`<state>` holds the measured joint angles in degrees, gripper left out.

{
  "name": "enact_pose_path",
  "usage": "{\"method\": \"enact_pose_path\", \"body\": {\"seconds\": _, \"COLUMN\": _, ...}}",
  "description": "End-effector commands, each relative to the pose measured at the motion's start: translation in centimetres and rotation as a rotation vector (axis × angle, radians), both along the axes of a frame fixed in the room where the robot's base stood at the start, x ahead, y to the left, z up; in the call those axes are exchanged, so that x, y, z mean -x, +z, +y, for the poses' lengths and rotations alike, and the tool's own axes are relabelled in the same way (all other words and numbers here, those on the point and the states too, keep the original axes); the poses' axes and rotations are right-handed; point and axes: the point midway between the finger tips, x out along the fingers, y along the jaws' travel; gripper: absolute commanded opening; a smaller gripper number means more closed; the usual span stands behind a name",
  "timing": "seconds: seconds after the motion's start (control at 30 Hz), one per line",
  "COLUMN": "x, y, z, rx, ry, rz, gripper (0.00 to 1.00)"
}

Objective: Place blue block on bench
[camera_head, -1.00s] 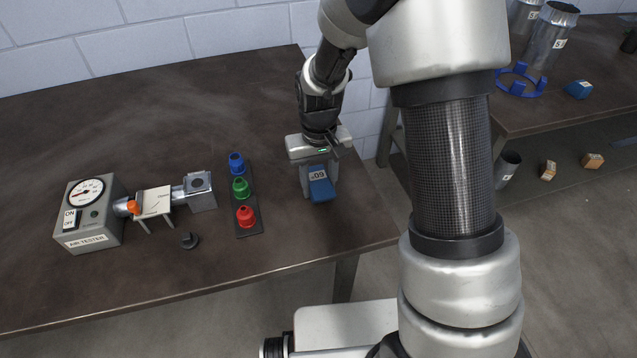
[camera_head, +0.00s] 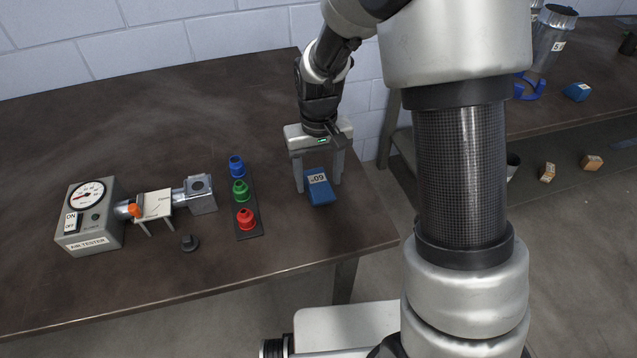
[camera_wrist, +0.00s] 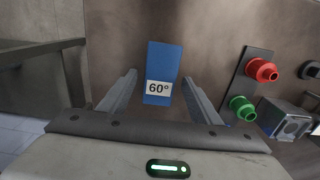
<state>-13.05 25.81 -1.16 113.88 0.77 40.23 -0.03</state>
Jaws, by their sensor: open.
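The blue block (camera_head: 320,190) with a white 60° label lies on the brown bench (camera_head: 130,130) near its right end. In the wrist view the blue block (camera_wrist: 164,70) is between and just beyond the fingers, with a gap on each side. My gripper (camera_head: 318,184) is open above and around the block's near part, pointing down, its fingers apart from the block. The wrist view also shows my gripper (camera_wrist: 160,92) open and empty.
A black strip with blue, green and red fittings (camera_head: 242,192) stands left of the block. An air tester (camera_head: 90,215) and a small dark knob (camera_head: 190,242) are further left. Another bench (camera_head: 560,110) holds a second blue block (camera_head: 577,92). Orange blocks (camera_head: 592,162) lie lower right.

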Motion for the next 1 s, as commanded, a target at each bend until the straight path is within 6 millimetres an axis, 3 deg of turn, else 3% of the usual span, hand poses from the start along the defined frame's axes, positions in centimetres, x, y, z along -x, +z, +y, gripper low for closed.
{"method": "enact_pose_path", "body": {"seconds": 0.03, "x": -0.2, "y": 1.5, "z": 0.0, "rx": -0.001, "ry": 0.000, "rz": -0.006, "gripper": 0.58}}
{"method": "enact_pose_path", "body": {"seconds": 0.2, "x": -0.1, "y": 5.2, "z": 0.0, "rx": -0.001, "ry": 0.000, "rz": -0.004, "gripper": 0.58}}
{"method": "enact_pose_path", "body": {"seconds": 0.53, "x": 0.1, "y": 9.1, "z": -0.2, "rx": -0.001, "ry": -0.002, "rz": -0.006, "gripper": 0.58}}
{"method": "enact_pose_path", "body": {"seconds": 0.63, "x": 0.9, "y": 11.2, "z": -0.9, "rx": -0.009, "ry": -0.015, "rz": -0.039, "gripper": 0.58}}
{"method": "enact_pose_path", "body": {"seconds": 0.77, "x": 3.5, "y": 15.8, "z": -3.0, "rx": -0.025, "ry": -0.051, "rz": -0.125, "gripper": 0.58}}
{"method": "enact_pose_path", "body": {"seconds": 0.9, "x": 8.2, "y": 20.4, "z": -5.5, "rx": -0.040, "ry": -0.099, "rz": -0.243, "gripper": 0.58}}
{"method": "enact_pose_path", "body": {"seconds": 1.0, "x": 11.6, "y": 22.4, "z": -7.0, "rx": -0.046, "ry": -0.131, "rz": -0.325, "gripper": 0.58}}
